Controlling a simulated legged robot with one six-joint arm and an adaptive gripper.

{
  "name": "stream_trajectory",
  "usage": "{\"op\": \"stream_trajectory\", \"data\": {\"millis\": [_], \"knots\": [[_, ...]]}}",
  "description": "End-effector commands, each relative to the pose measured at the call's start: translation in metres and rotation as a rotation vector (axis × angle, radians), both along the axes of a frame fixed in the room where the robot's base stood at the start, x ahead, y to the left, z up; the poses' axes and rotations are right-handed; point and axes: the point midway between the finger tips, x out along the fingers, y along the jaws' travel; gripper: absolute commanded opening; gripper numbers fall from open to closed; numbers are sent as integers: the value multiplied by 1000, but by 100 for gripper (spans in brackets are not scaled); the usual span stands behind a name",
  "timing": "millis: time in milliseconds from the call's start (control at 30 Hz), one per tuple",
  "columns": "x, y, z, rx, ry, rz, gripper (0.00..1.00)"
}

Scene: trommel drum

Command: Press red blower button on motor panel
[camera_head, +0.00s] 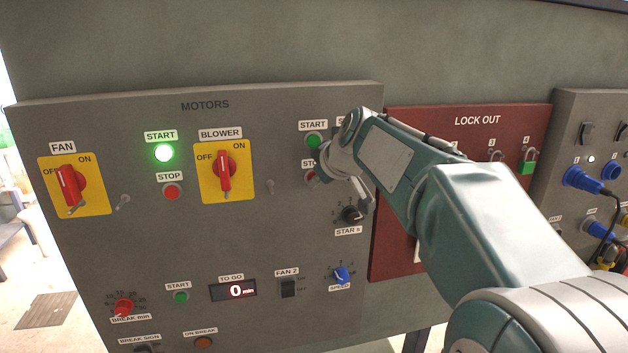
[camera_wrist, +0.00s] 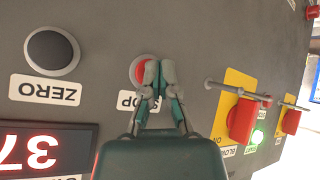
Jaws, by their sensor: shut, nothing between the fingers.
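The grey motor panel (camera_head: 150,240) carries a red BLOWER switch (camera_head: 224,172) on a yellow plate, with its handle vertical. To its right, a red stop button (camera_head: 311,177) sits below a green start button (camera_head: 313,141), partly hidden by my gripper. In the wrist view the red button (camera_wrist: 138,68) shows beside the closed fingertips of my gripper (camera_wrist: 158,74), which cover part of it and its STOP label (camera_wrist: 130,98). The fingers are shut and empty. I cannot tell whether they touch the button.
Another red stop button (camera_head: 172,191) sits under a lit green start button (camera_head: 164,153), between the FAN switch (camera_head: 69,188) and BLOWER switch. A black knob (camera_head: 352,214) is close below my gripper. A red lock-out board (camera_head: 395,240) lies right, behind my arm.

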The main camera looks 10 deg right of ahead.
Motion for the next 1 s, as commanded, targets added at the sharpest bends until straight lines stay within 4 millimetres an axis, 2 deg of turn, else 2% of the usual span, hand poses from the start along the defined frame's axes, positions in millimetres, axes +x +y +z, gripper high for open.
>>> {"op": "stream_trajectory", "data": {"millis": [267, 600, 1000], "knots": [[-1, 0, 0, 0, 0, 0, 0], [-17, 0, 1, 1, -1, 0, 0], [-23, 0, 0, 0, 0, 0, 0]]}}
